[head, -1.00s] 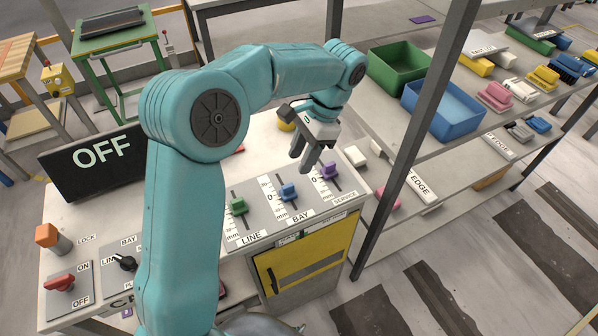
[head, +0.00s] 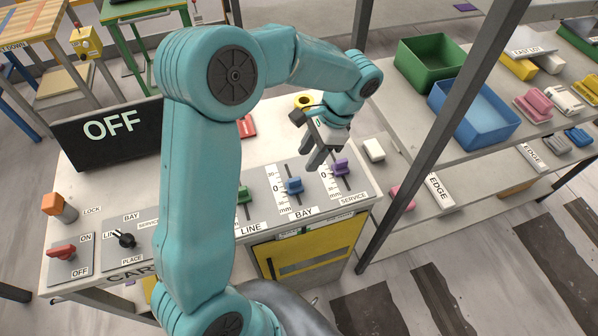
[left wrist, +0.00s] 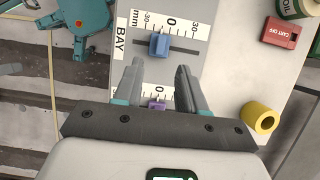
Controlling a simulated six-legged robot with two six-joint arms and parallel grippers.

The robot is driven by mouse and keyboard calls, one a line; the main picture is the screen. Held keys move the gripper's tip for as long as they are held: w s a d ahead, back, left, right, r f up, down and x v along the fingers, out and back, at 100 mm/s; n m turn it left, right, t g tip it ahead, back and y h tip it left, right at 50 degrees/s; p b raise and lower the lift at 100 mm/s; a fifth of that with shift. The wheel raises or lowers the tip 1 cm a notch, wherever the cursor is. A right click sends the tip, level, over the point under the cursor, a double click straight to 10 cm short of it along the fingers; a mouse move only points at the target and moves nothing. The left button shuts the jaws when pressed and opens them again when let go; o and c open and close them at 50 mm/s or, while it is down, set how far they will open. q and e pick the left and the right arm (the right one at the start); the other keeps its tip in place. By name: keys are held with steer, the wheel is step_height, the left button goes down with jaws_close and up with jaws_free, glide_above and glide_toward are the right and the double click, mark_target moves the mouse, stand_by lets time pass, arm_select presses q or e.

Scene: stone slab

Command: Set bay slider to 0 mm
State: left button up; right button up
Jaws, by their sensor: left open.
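The blue bay slider knob (head: 294,185) sits in its slot on the grey panel, beside a scale with 0 in the middle. In the left wrist view the knob (left wrist: 159,44) appears a little left of the 0 mark, on the side of the BAY label. My left gripper (head: 316,160) is open and empty above the panel, behind the blue knob and near the purple service knob (head: 340,167). In the left wrist view its fingers (left wrist: 157,70) point towards the blue knob without touching it, and the purple knob shows between them. My right gripper is not in view.
The green line knob (head: 243,194) is left of the blue one, partly behind my arm. A black OFF display (head: 108,132), orange lock (head: 58,207) and red switch (head: 62,252) are at left. A post (head: 440,130) and shelves with bins stand at right.

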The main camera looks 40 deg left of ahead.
mark_target(296, 178)
arm_select(q)
steer(key=x, duration=0.7)
steer(key=shift+s+a+f+p, duration=0.1)
steer(key=shift+s+f+p, duration=0.1)
steer(key=shift+s+p, duration=0.1)
steer(key=shift+w+a+f, duration=0.15)
steer(key=shift+a+f, duration=0.05)
steer(key=shift+f, duration=0.25)
steer(key=shift+s+d+r, duration=0.15)
steer(key=shift+s, duration=0.1)
steer(key=shift+w, duration=0.15)
jaws_close()
